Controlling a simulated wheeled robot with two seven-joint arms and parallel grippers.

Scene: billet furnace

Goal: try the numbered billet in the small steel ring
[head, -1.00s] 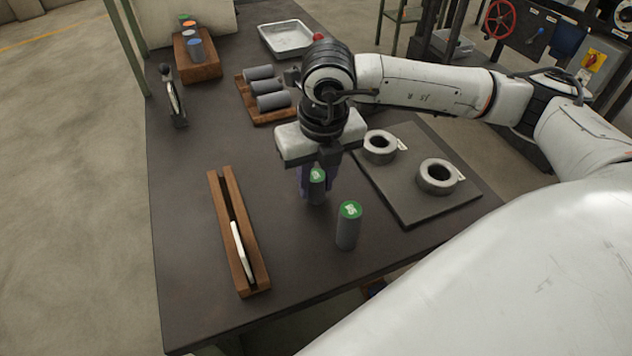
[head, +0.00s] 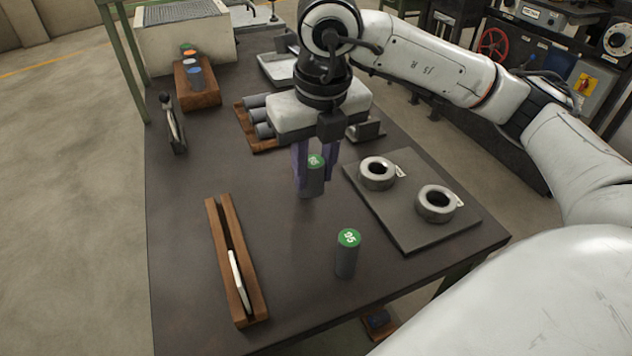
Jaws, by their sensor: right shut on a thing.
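My right gripper (head: 315,172) is shut on a grey billet (head: 314,182) with a green numbered top. It holds the billet upright, a little above the table, left of the ring plate. A second grey billet (head: 346,260) with a green numbered top stands upright nearer the front. Two steel rings, the left ring (head: 377,185) and the right ring (head: 436,216), lie on a dark plate (head: 405,234). Each has a small tag beside it; the tags are too small to read. Which ring is smaller is hard to tell. My left gripper is not in view.
A slotted wooden holder (head: 221,235) with a pale strip lies at front left. A wooden rack (head: 250,143) of lying grey billets is partly behind my gripper. A wooden block (head: 205,99) with colour-topped pieces and a metal tray (head: 272,72) are at the back.

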